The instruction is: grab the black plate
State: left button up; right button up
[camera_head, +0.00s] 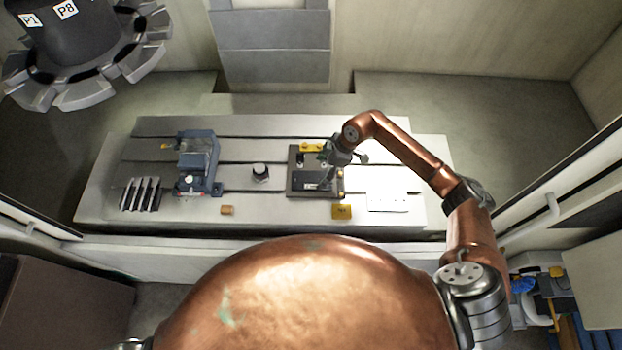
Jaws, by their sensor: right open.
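The black plate (306,184) is a dark, roughly square block lying flat on the slotted grey machine table, right of the middle. My right gripper (330,176) is over the right part of the black plate, at the end of my copper-coloured right arm. It is open, and its fingers point down toward the plate. I cannot tell whether the fingertips touch it. The gripper hides part of the plate's upper right. My left gripper is not in view.
A tool carousel (85,90) hangs at upper left.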

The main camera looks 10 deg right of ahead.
aim_at(312, 180)
jog(key=p+x, duration=0.1)
jog(key=x, duration=0.3)
jog(key=shift+w+a+f, duration=0.1)
jog(key=shift+a+f, duration=0.05)
jog(key=shift+f, duration=0.05)
jog(key=shift+a+f+p, duration=0.2)
jog(key=shift+f+p, duration=0.1)
jog(key=shift+f, duration=0.2)
jog(key=shift+c, duration=0.7)
jog(key=c, duration=1.4)
jog(key=shift+w+r, duration=0.1)
jog(key=shift+c, duration=0.6)
